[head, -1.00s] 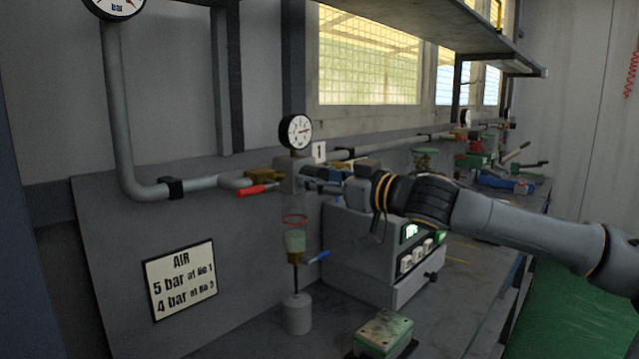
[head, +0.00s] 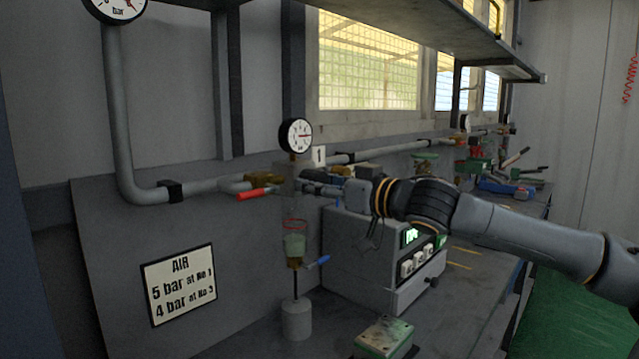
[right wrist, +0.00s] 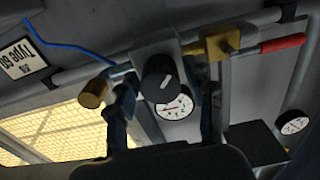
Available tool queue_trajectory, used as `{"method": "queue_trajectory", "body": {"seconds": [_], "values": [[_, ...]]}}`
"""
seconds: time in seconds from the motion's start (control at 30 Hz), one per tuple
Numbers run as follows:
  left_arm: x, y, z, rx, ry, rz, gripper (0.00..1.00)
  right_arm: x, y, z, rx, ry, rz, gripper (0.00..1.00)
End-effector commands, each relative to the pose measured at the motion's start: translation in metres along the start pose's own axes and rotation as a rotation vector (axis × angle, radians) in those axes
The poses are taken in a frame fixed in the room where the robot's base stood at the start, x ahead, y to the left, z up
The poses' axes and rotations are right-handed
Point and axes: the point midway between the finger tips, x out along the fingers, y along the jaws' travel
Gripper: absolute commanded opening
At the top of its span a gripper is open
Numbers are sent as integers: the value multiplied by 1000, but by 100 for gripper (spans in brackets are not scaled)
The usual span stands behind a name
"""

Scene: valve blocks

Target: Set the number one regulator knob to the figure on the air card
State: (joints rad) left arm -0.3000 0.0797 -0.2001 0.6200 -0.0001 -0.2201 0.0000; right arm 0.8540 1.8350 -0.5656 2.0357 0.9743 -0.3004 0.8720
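The air card (head: 180,286) on the left panel reads 5 bar at No 1 and 4 bar at No 3. A round gauge (head: 296,135) stands over the grey regulator block beside the number 1 plate (head: 319,155). The regulator knob is hidden behind my right gripper (head: 322,188) in the head view. In the right wrist view the black knob (right wrist: 158,80) with a white mark shows between the spread, open fingers of my right gripper (right wrist: 163,100); I see gaps on both sides. The gauge also shows there (right wrist: 174,107). My left gripper is not in view.
A red lever (head: 253,193) on a brass valve sits left of the regulator. A grey box with a green display (head: 411,236) stands under my right arm. A shelf overhangs the bench.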

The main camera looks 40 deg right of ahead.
Motion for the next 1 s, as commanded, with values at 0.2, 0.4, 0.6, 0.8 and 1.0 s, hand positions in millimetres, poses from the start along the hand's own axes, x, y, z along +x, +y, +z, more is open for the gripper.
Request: {"method": "queue_trajectory", "body": {"seconds": [0.2, 0.4, 0.6, 0.8, 1.0], "values": [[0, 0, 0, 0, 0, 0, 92, 0, 0, -1, -1, 2, 0, 62], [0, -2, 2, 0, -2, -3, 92, -4, 1, -2, -4, 2, 2, 62], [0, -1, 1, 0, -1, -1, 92, -30, 1, -3, -7, 3, 5, 62], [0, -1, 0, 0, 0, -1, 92, -69, 2, -1, -4, 0, 7, 62], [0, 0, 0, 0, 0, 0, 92, -99, 1, 0, -3, -1, 4, 62]]}}
